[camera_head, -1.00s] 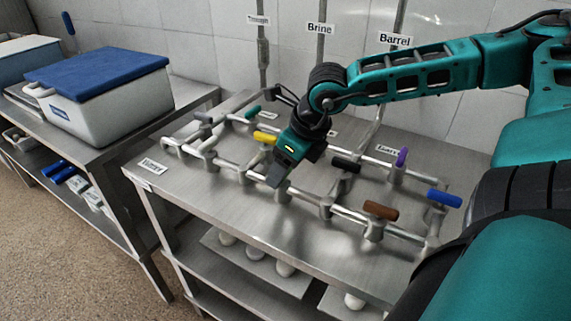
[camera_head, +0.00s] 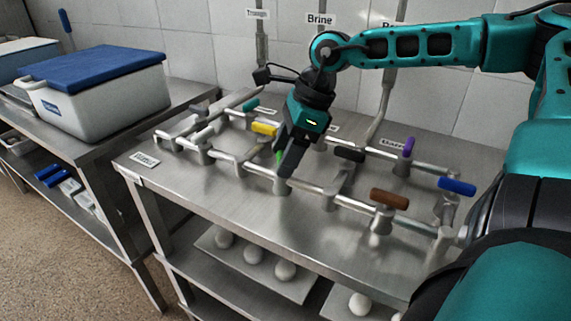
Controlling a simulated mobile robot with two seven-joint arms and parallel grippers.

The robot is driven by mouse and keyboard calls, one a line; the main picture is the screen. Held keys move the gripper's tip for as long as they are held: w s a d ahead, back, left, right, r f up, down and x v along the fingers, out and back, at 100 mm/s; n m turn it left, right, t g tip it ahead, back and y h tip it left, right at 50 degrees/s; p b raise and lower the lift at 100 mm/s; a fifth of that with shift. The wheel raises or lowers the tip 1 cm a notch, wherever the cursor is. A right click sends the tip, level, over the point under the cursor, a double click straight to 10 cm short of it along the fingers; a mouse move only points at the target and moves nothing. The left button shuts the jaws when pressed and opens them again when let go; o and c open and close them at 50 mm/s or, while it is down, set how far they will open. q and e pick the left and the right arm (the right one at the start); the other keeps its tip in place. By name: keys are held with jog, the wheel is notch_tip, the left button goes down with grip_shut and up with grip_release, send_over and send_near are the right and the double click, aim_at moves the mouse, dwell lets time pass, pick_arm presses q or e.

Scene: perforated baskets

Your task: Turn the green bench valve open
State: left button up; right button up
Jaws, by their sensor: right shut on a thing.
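My right gripper (camera_head: 285,168) reaches down to the pipework on the steel bench (camera_head: 215,212), near the middle front pipe. A small sliver of the green valve handle (camera_head: 279,153) shows beside its fingers. The gripper is shut on this handle. The fingers hide most of the handle, so its exact angle cannot be told. My left gripper is not in view.
Close by are a yellow handle (camera_head: 264,128), a teal handle (camera_head: 252,104), a black handle (camera_head: 349,155), a brown handle (camera_head: 389,198), a purple handle (camera_head: 408,146) and a blue handle (camera_head: 457,187). A blue-lidded white box (camera_head: 105,110) stands on the left table.

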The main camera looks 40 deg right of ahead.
jog(key=n+b, duration=0.1)
jog(key=n+g+b, duration=0.1)
jog(key=n, duration=0.1)
jog(key=shift+w+f, duration=0.1)
jog(key=shift+f, duration=0.15)
jog(key=shift+n+g+b, duration=0.4)
jog(key=shift+n+b, duration=0.25)
jog(key=shift+n, duration=0.25)
jog(key=n+g+b, duration=0.1)
jog(key=n, duration=0.2)
jog(key=shift+w+r+y, duration=0.15)
jog(key=shift+y, duration=0.15)
jog(key=shift+n+g+b, duration=0.45)
jog(key=shift+n+g, duration=0.05)
jog(key=shift+n, duration=0.7)
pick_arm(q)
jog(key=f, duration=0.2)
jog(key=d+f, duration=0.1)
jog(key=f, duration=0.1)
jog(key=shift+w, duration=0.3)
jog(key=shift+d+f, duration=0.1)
pick_arm(e)
jog(key=shift+n, duration=0.3)
jog(key=o, duration=1)
jog(key=shift+o, duration=0.2)
jog(key=shift+r, duration=0.1)
